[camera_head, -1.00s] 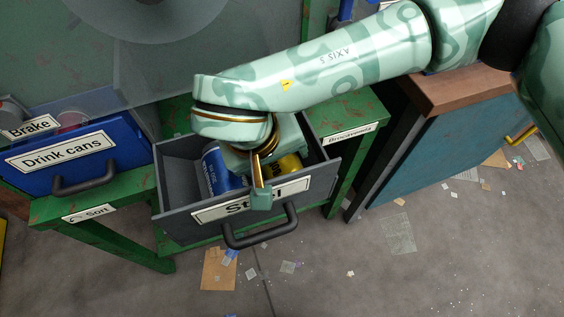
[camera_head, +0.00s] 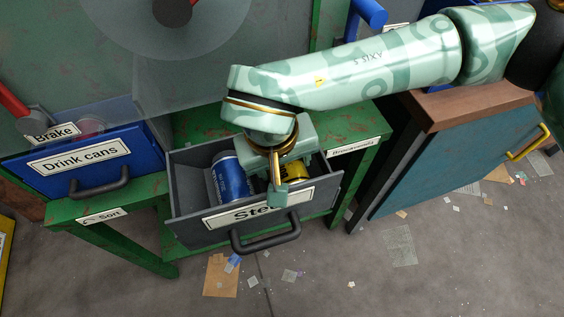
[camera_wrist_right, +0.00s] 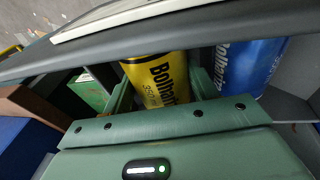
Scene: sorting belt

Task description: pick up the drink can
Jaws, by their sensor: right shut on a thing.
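A yellow can (camera_head: 296,173) with dark lettering lies in the grey drawer labelled "Steel" (camera_head: 215,218). My right gripper (camera_head: 283,183) reaches down into this drawer and is shut on the yellow can. The right wrist view shows the yellow can (camera_wrist_right: 158,78) between the two green fingers (camera_wrist_right: 160,88). A blue can (camera_head: 231,178) with white lettering leans beside it, left of the gripper in the head view. It also shows in the right wrist view (camera_wrist_right: 250,66), right of the fingers. The gripper hides part of the yellow can. My left gripper is out of view.
The drawer's front wall and black handle (camera_head: 266,238) stand close in front of the gripper. A blue bin labelled "Drink cans" (camera_head: 48,181) is at left on the green bench (camera_head: 150,192). A wooden-topped teal cabinet (camera_head: 470,100) is at right. Litter lies on the floor.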

